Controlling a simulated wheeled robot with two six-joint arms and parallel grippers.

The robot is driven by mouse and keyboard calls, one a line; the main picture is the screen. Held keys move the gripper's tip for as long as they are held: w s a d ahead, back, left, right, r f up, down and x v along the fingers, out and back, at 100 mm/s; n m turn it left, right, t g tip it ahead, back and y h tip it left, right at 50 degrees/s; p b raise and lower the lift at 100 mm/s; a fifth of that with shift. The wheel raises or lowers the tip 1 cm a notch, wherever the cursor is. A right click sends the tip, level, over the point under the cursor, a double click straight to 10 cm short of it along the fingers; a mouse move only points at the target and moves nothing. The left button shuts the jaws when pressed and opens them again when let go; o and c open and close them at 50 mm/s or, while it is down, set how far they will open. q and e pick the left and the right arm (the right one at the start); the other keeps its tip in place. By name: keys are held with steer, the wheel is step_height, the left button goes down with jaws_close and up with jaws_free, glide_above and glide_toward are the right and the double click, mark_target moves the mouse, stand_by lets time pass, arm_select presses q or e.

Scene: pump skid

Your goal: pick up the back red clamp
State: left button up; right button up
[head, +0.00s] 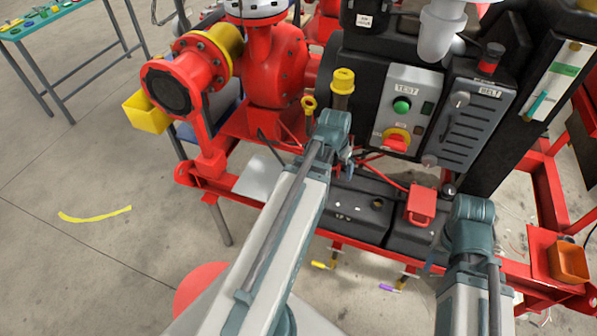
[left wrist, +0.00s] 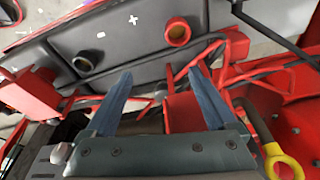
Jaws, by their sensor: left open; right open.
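In the left wrist view a red clamp-like block (left wrist: 183,110) with a red cable sits between my left fingers, near the battery's rear edge; I cannot tell for sure that it is the back red clamp. In the head view my left gripper (head: 343,160) hides that spot. My left gripper (left wrist: 160,80) is open, its fingers on either side of the block, with no grip visible. Another red clamp (head: 420,205) sits on the right of the black battery (head: 345,212); red also shows at left in the wrist view (left wrist: 36,95). My right gripper (head: 436,264) is open at the skid's front, partly hidden by its wrist.
A control panel (head: 408,108) with a green button and a red pump (head: 275,65) stand behind. A yellow ring handle (left wrist: 282,160) is close to my left gripper. Red and black cables cross the battery area. A red frame rail (head: 345,240) runs in front. The floor at left is mostly clear.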

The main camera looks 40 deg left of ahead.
arm_select(q)
steer(key=s+a+n+t+y, duration=0.1)
steer(key=s+a+n+t, duration=0.15)
steer(key=a, duration=1.25)
steer(key=shift+g, duration=0.45)
steer(key=b+x, duration=0.2)
steer(key=x, duration=0.1)
steer(key=b+x, duration=0.2)
steer(key=b, duration=0.1)
steer(key=w+b+x, duration=0.1)
steer(key=b+x, duration=0.2)
steer(key=shift+a+f, duration=0.1)
steer(key=shift+a, duration=0.05)
steer(key=b+x, duration=0.5)
steer(key=shift+s+f+b, duration=0.2)
steer(key=shift+b, duration=0.1)
steer(key=shift+r, duration=0.1)
jaws_close()
